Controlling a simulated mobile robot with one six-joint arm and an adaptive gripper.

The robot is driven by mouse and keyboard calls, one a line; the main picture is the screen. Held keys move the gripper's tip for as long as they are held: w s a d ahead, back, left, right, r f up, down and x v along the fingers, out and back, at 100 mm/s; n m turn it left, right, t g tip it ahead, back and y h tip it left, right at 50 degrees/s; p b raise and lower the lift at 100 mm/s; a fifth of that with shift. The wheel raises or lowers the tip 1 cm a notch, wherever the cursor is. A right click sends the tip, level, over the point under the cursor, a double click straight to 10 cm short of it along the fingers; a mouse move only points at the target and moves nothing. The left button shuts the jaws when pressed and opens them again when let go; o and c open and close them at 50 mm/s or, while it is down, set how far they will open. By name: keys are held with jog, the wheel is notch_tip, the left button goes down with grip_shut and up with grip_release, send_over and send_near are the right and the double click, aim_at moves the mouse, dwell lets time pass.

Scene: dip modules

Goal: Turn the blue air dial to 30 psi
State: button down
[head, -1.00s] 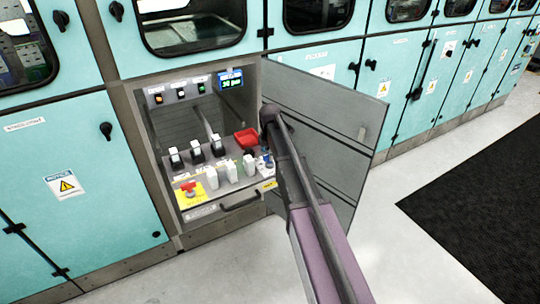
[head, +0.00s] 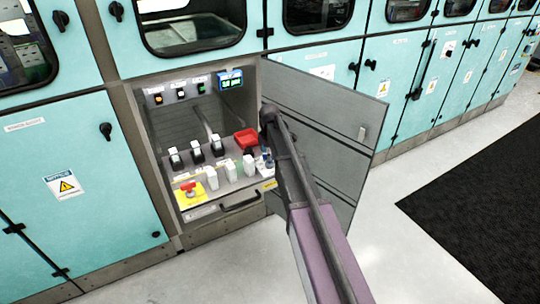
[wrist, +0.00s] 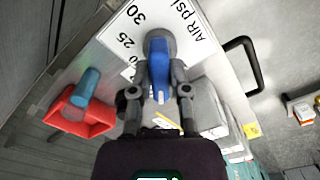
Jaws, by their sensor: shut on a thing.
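The blue air dial (wrist: 159,68) sits on a white panel printed "AIR psi" (wrist: 200,27) in the wrist view. The marks 25 and 30 show beside its round grey base, at the upper left. I cannot tell exactly which mark the dial points at. My gripper (wrist: 159,92) is shut on the blue handle, with one finger on each side. In the head view my arm reaches into the open cabinet bay and hides most of the dial. A small digital display (head: 230,80) is lit at the bay's upper right, too small to read surely.
An open door (head: 335,120) flanks the arm on the right.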

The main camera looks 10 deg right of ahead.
jog(key=m, duration=0.4)
jog(key=shift+m, duration=0.3)
jog(key=m, duration=0.3)
jog(key=shift+m, duration=0.4)
jog(key=m, duration=2)
jog(key=shift+m, duration=0.3)
